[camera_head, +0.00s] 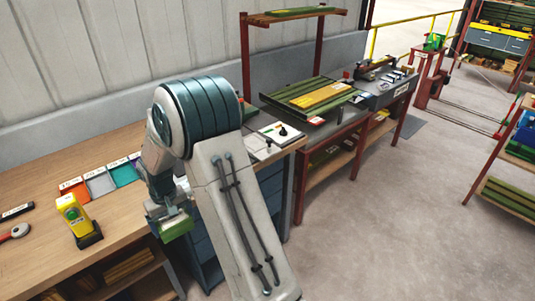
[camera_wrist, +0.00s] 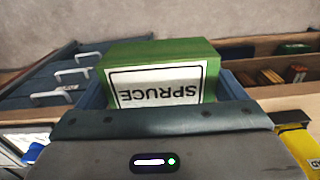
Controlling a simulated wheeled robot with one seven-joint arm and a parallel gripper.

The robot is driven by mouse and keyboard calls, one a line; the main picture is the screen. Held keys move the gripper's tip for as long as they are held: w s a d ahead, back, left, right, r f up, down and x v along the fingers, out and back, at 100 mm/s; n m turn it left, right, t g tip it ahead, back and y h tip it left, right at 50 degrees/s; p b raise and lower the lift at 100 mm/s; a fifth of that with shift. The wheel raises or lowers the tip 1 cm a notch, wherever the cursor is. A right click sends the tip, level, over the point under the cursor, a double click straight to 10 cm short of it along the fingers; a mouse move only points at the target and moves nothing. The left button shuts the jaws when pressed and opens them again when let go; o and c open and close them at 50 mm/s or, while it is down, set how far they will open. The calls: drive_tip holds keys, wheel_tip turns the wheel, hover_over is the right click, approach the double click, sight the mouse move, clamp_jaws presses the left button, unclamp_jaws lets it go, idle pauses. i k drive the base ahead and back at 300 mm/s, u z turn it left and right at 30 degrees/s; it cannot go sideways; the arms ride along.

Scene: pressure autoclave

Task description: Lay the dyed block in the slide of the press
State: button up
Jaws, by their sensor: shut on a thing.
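A green block with a white label reading SPRUCE (camera_wrist: 158,54) is held in my gripper (camera_wrist: 164,95); the label is upside down in the wrist view. In the head view my gripper (camera_head: 170,210) points down, with the green block (camera_head: 177,228) under it, in front of the wooden bench's edge. The block is above the floor side of the bench, clear of the bench top. I cannot pick out the press's slide for certain; a dark machine (camera_head: 376,70) stands on the far grey bench, well away from my gripper.
The wooden bench (camera_head: 45,230) carries a yellow handheld device (camera_head: 73,213) and several coloured trays (camera_head: 100,183). A white panel with a black knob (camera_head: 281,133) lies right of my arm. Green boards (camera_head: 290,92) lie on the far bench. The floor (camera_head: 390,220) at right is open.

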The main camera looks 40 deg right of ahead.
sight(254, 143)
drive_tip(key=k, duration=0.45)
drive_tip(key=z, duration=1.8)
drive_tip(key=i, duration=1.1)
drive_tip(key=u, duration=0.6)
